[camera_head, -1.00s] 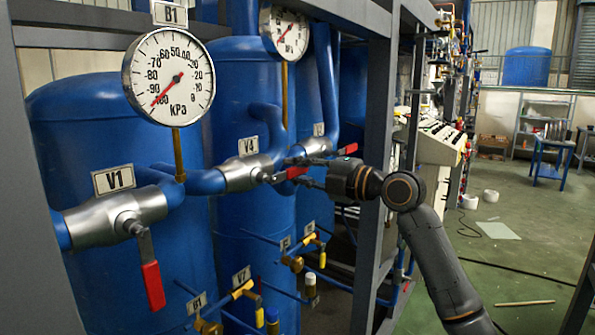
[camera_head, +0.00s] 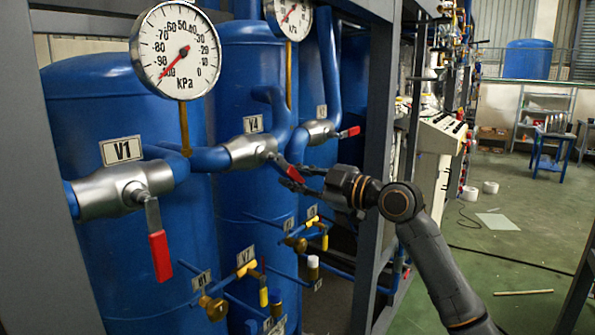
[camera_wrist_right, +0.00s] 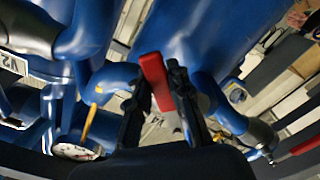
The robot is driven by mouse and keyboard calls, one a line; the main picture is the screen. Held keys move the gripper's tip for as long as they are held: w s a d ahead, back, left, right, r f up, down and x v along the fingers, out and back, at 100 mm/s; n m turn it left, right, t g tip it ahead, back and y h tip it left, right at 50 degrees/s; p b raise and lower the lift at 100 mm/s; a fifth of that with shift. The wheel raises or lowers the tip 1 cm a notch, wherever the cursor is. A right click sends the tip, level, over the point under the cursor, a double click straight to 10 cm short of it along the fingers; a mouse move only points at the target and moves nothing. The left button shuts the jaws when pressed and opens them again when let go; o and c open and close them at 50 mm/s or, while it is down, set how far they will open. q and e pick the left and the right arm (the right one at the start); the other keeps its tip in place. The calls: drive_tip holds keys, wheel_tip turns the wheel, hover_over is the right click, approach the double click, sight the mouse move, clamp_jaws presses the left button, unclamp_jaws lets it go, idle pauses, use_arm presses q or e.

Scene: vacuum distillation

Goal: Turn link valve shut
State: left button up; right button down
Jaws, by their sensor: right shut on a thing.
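The valve labelled V4 (camera_head: 247,151) sits on the blue pipe in the middle of the head view. Its red-gripped lever (camera_head: 294,174) slants down to the right. My right gripper (camera_head: 296,178) reaches in from the right with its fingers at the lever's red end. In the wrist view the red lever end (camera_wrist_right: 158,82) lies between the two dark fingers of my right gripper (camera_wrist_right: 160,72), which is shut on it. The fingers hide part of the lever. The left gripper is not in view.
Valve V1 (camera_head: 118,193) on the left has its red lever (camera_head: 160,256) hanging down. Another silver valve (camera_head: 319,131) behind V4 has a red lever (camera_head: 348,132) pointing right. Gauges (camera_head: 178,50) stand above. A grey frame post (camera_head: 376,190) is close to my arm.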

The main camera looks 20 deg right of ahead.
drive_tip(key=s+a+f+m+p, duration=0.2)
drive_tip(key=s+a+m+p, duration=0.1)
drive_tip(key=m, duration=0.6)
drive_tip(key=shift+s+a+f+p, duration=0.35)
drive_tip(key=shift+a+p, duration=0.45)
drive_tip(key=shift+a, duration=0.05)
drive_tip(key=shift+f, duration=0.1)
drive_tip(key=c, duration=1.2)
unclamp_jaws()
drive_tip(key=v, duration=1.2)
